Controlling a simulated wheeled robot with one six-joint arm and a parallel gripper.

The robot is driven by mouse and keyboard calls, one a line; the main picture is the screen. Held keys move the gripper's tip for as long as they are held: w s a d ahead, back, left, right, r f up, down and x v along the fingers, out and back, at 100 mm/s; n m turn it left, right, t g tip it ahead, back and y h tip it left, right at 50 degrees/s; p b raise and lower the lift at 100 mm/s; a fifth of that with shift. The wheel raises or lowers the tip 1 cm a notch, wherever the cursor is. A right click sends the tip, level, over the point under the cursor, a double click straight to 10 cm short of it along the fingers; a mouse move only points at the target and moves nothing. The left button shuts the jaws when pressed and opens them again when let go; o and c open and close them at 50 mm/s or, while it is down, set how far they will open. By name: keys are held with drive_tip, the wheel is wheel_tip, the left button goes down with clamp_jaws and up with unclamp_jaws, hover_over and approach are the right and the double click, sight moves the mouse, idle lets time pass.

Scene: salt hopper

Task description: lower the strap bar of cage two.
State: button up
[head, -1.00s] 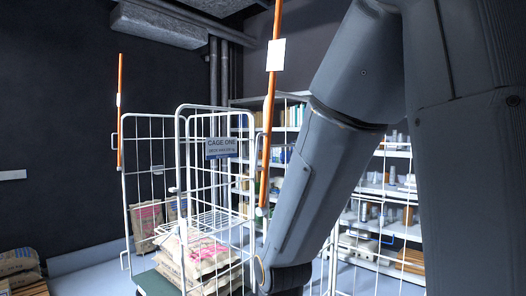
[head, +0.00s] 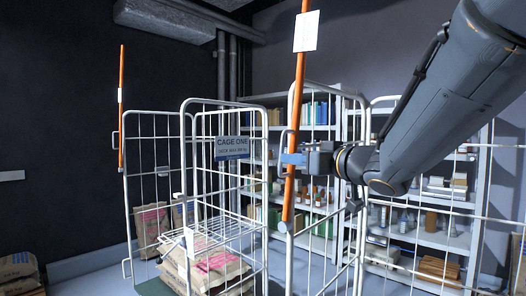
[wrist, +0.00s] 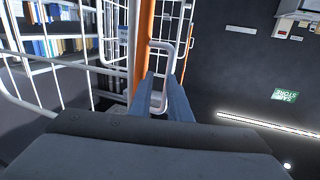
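The strap bar (head: 299,95) of the right-hand cage is a long orange pole with a white tag (head: 306,31). It stands nearly upright at the cage's front corner, its lower end by the frame. A white loop handle (head: 281,147) sits beside it. My gripper (head: 292,159) is at the bar's lower part, at loop height. In the wrist view the bar (wrist: 144,40) rises left of the white loop (wrist: 155,104), which lies between my two blue fingers (wrist: 162,77). The fingers are apart; firm contact is not visible. No label for cage two is readable.
Cage one, with its sign (head: 232,147), stands to the left with sacks (head: 212,268) inside and its own upright orange bar (head: 121,90). Shelving (head: 428,238) stands behind the cages. More sacks (head: 18,272) lie at lower left.

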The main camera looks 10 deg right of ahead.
drive_tip(key=shift+a+r+n+y, duration=0.5)
drive_tip(key=shift+a+r+y, duration=0.15)
drive_tip(key=shift+r, duration=0.25)
drive_tip(key=x, duration=0.7)
drive_tip(key=shift+w+p, duration=0.3)
drive_tip(key=shift+p, duration=0.15)
drive_tip(key=shift+f, duration=0.1)
drive_tip(key=shift+c, duration=0.4)
clamp_jaws()
